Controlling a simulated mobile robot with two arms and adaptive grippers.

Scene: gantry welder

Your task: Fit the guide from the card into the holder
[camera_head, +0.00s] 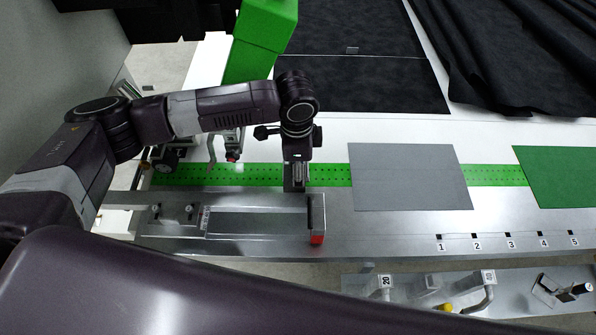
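My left gripper (296,186) points down over the green perforated strip, left of a grey sheet (410,177). Pale metal shows at its fingertips, but I cannot tell whether this is the fingers or a held part. Metal pieces labelled 20 (386,290) and 40 (487,292) sit on a lower shelf at the bottom right; they may be guides. A small printed label (205,218) is on the metal fixture; its text is unreadable. I cannot tell which part is the holder. My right gripper is out of view.
The green strip (330,175) runs along the table. A wheeled welding unit (228,146) stands left of my gripper. A red-ended bar (316,222) lies in front. Black fabric (510,55) covers the back right. A green sheet (560,176) lies at right, near slots numbered 1 to 5.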

